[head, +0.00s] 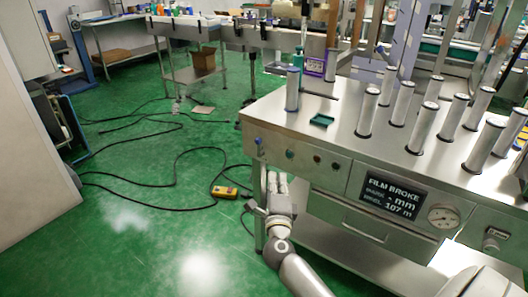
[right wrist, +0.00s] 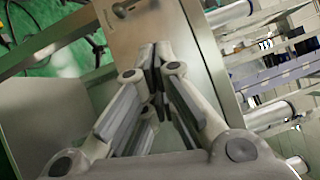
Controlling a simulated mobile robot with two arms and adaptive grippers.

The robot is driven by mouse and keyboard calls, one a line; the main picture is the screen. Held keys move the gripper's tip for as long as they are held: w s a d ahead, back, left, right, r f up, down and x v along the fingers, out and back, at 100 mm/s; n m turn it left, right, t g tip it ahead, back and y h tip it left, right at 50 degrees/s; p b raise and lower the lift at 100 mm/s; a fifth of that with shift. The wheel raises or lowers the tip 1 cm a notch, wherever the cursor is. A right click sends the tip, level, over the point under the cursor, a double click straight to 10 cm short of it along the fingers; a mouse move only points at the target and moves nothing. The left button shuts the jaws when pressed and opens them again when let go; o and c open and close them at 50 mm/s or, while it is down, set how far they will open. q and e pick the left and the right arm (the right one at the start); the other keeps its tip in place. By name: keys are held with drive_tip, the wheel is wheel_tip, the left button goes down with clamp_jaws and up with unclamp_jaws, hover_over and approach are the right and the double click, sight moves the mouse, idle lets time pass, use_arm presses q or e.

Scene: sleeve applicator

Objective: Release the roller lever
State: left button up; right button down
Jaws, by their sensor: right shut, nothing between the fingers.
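The sleeve applicator is a steel machine with a bench top (head: 345,118) and a front panel (head: 335,178), on the right in the head view. A small blue-tipped part (head: 258,141) sits at the panel's left end. I cannot tell surely whether it is the roller lever. My right gripper (head: 277,180) is shut and empty, in front of the machine's left end and below the panel buttons. In the right wrist view my fingertips (right wrist: 156,55) meet in front of the steel panel. A round knob (right wrist: 120,9) on a short stem shows beyond them. My left gripper is out of view.
Several upright rollers (head: 367,113) stand on the bench top, with a green tray (head: 321,120) at its left. A dark screen (head: 388,195) reads "FILM BROKE", beside a gauge (head: 443,216). Black cables (head: 150,208) and a yellow box (head: 224,191) lie on the green floor.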

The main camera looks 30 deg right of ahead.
sight(259, 147)
drive_tip(key=b+x, duration=0.1)
drive_tip(key=x, duration=0.3)
drive_tip(key=w+a+b+x, duration=0.1)
drive_tip(key=x, duration=0.3)
drive_tip(key=a+b+x, duration=0.1)
drive_tip(key=x, duration=0.3)
drive_tip(key=shift+w+d, duration=0.1)
drive_tip(key=shift+w, duration=0.15)
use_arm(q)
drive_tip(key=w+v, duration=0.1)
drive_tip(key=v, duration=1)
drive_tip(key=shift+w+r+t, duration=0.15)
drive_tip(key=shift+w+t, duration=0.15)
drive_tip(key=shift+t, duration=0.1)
use_arm(e)
drive_tip(key=shift+w+r, duration=0.15)
drive_tip(key=shift+w, duration=0.2)
